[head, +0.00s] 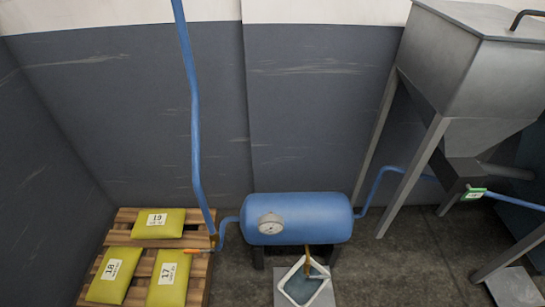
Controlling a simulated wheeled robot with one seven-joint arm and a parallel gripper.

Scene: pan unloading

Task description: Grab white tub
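A white tub (326,278) with a square rim sits at the bottom centre of the head view, turned like a diamond. Its inside looks blue-grey; I cannot tell if that is contents or shade. It is on a grey plate on the floor, just in front of a blue tank (315,212). A thin yellow-brown piece (307,262) reaches down from the tank to the tub's far side. My gripper is not in view.
A wooden pallet (128,217) with several green numbered bags (158,223) is at left. A grey metal hopper (470,70) on legs stands at right. Blue pipes (192,120) run to the tank. Floor between tank and hopper looks clear.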

